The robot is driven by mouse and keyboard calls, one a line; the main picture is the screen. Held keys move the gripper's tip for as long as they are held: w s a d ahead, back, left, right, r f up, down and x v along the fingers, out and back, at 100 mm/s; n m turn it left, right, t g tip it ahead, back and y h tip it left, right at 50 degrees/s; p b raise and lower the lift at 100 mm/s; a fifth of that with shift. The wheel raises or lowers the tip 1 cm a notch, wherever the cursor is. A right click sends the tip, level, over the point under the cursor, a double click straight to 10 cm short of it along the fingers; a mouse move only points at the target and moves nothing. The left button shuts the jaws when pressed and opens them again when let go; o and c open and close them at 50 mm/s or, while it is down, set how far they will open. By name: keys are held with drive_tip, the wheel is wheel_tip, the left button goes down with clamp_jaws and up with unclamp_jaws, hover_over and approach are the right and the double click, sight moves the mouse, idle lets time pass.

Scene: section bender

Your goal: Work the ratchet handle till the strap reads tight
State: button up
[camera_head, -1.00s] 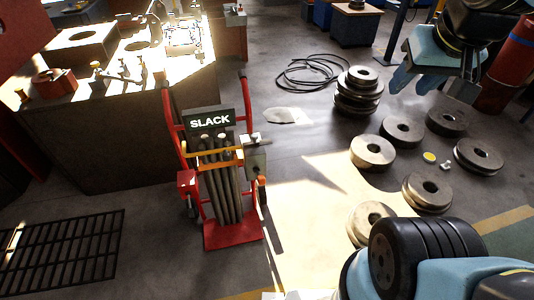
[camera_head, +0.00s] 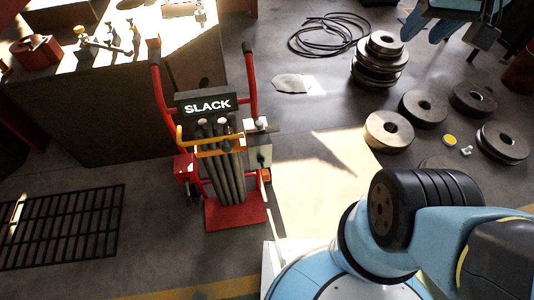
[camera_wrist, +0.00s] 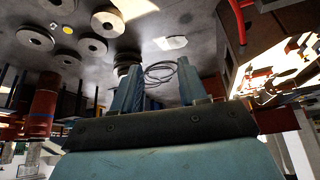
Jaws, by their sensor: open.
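A red hand cart (camera_head: 235,214) stands upright with a bundle of grey bars (camera_head: 222,178) on it. A sign (camera_head: 206,105) at its top reads SLACK. An orange-yellow strap (camera_head: 218,152) crosses the front of the bundle. A grey ratchet unit (camera_head: 258,150) sits at the cart's right side; its handle is too small to make out clearly. My gripper (camera_head: 428,28) is at the upper right in the head view, well away from the cart. The wrist view shows its two blue fingers (camera_wrist: 155,88) apart, with nothing between them.
A workbench (camera_head: 105,110) stands behind and left of the cart. Several metal rollers (camera_head: 388,132) lie on the floor at right, some stacked (camera_head: 380,62). A coiled cable (camera_head: 328,35) lies at the back. A dark floor grate (camera_head: 62,228) is at left.

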drive_tip(key=shift+o, duration=0.4)
drive_tip(key=shift+o, duration=0.8)
drive_tip(key=shift+w, duration=0.1)
drive_tip(key=w+a+f+n+g, duration=0.2)
drive_tip(key=w+a+f+g, duration=0.3)
drive_tip(key=w+a+f, duration=0.95)
drive_tip(key=g+h, duration=0.1)
drive_tip(key=g, duration=0.4)
approach(265, 172)
drive_tip(key=shift+n, duration=0.3)
drive_tip(key=x, duration=1)
drive_tip(key=shift+s, duration=0.2)
clamp_jaws()
